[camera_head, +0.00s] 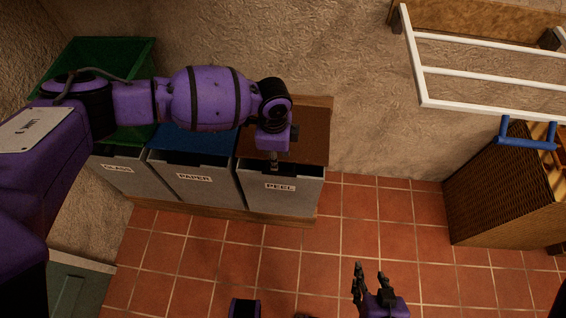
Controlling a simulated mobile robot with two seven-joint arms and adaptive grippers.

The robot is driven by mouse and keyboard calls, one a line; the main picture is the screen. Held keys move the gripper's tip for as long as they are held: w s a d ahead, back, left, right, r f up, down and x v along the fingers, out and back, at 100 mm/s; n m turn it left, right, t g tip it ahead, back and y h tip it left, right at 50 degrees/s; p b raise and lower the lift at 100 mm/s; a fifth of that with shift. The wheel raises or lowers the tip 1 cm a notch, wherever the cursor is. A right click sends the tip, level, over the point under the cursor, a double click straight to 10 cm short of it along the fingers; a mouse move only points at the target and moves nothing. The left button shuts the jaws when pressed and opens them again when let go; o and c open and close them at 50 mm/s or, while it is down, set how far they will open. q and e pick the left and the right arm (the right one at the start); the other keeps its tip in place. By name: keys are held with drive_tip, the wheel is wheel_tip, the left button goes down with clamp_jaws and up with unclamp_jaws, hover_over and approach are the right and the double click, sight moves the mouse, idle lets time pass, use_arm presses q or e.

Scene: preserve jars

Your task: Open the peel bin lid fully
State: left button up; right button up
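The peel bin (281,196) is the grey bin with the PEEL label, at the right end of a row of three. Its brown lid (311,137) covers most of the top, with a dark gap along the front edge; how far it is raised is hard to tell. My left gripper (274,160) points down at the lid's front edge near the bin's middle. Its fingers are small and dark, so I cannot tell whether they are shut or touch the lid. My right gripper (371,286) is low at the bottom, fingers apart and empty, away from the bins.
The paper bin (193,185) with a blue lid and the glass bin (122,173) with a green lid stand to the left, on a wooden base. A white rack (485,73) and a wicker basket (497,190) are at the right. The tiled floor (390,220) before the peel bin is clear.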

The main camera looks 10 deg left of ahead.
sight(275, 172)
use_arm(q)
drive_tip(key=f, duration=0.3)
drive_tip(key=shift+s+a+f, duration=0.25)
drive_tip(key=shift+s+f, duration=0.1)
drive_tip(key=shift+f, duration=0.05)
wheel_tip(275, 172, down, 3)
drive_tip(key=shift+w+d+f+b, duration=0.1)
drive_tip(key=shift+b, duration=0.3)
drive_tip(key=shift+f, duration=0.2)
drive_tip(key=c, duration=0.7)
clamp_jaws()
use_arm(e)
drive_tip(key=shift+s+a+f, duration=0.1)
drive_tip(key=shift+s+f, duration=0.35)
drive_tip(key=shift+s, duration=0.2)
drive_tip(key=shift+s+a+f, duration=0.1)
drive_tip(key=shift+s+f, duration=0.3)
drive_tip(key=shift+s, duration=0.2)
